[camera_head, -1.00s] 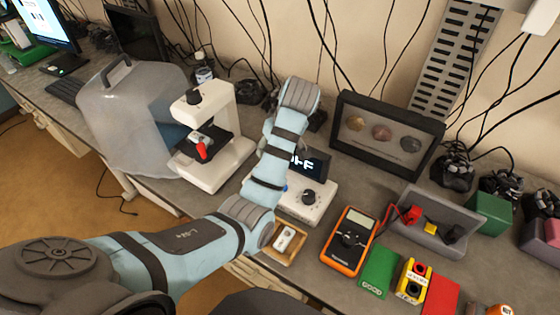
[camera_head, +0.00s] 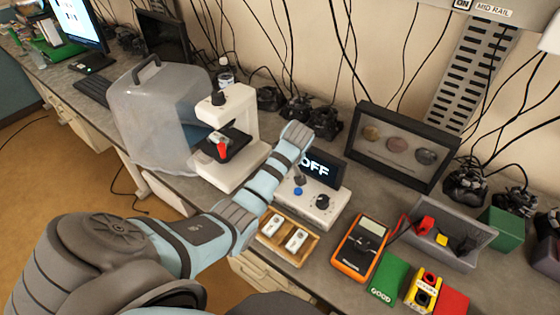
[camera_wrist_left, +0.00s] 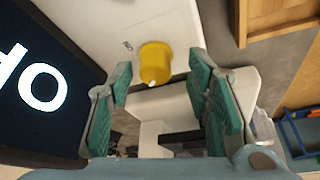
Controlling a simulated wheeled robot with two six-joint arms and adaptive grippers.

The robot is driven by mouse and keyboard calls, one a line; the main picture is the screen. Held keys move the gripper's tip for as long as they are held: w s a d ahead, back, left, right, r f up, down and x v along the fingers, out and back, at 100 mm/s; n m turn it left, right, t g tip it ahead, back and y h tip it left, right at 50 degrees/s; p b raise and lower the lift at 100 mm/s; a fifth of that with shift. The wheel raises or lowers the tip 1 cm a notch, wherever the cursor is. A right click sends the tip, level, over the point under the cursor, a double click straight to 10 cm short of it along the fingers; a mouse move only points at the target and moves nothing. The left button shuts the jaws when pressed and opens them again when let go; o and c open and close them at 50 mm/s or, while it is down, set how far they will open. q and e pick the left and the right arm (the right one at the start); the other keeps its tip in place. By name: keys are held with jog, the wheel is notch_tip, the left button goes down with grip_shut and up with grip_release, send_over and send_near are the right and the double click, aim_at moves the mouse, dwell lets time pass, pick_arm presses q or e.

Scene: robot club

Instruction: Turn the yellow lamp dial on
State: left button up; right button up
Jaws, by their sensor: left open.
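The yellow dial (camera_wrist_left: 155,62) shows in the left wrist view, on the pale face of a white control box. In the head view I see that white box (camera_head: 310,210) with a black knob (camera_head: 323,201), a blue button (camera_head: 298,190) and a dark display (camera_head: 318,168) reading OFF; my left arm hides the yellow dial there. My left gripper (camera_wrist_left: 160,88) is open and empty, its green-padded fingers on either side of the dial's line, the dial just beyond the tips. I cannot tell whether they touch it. My right gripper is not in view.
A white microscope (camera_head: 228,140) stands left of the box. A wooden tray (camera_head: 290,240) with two white pieces lies in front. An orange multimeter (camera_head: 360,248) and a grey bin (camera_head: 450,240) are to the right. A framed rock display (camera_head: 400,146) stands behind.

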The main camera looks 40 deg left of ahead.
pick_arm(q)
jog(key=shift+w+f, duration=0.1)
jog(key=shift+w, duration=0.1)
jog(key=c, duration=0.6)
grip_shut()
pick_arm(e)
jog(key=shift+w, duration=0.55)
pick_arm(q)
jog(key=shift+m, duration=0.3)
jog(key=m+t+h, duration=0.1)
jog(key=m, duration=0.5)
jog(key=m+t+h, duration=0.1)
jog(key=m, duration=0.1)
jog(key=shift+s+a+m, duration=0.15)
jog(key=shift+a+m, duration=0.05)
jog(key=shift+m, duration=0.1)
jog(key=m+h, duration=0.2)
jog(key=m, duration=0.2)
jog(key=shift+a+t, duration=0.1)
jog(key=shift+t, duration=0.2)
jog(key=shift+m+h, duration=0.9)
jog(key=shift+m, duration=1.5)
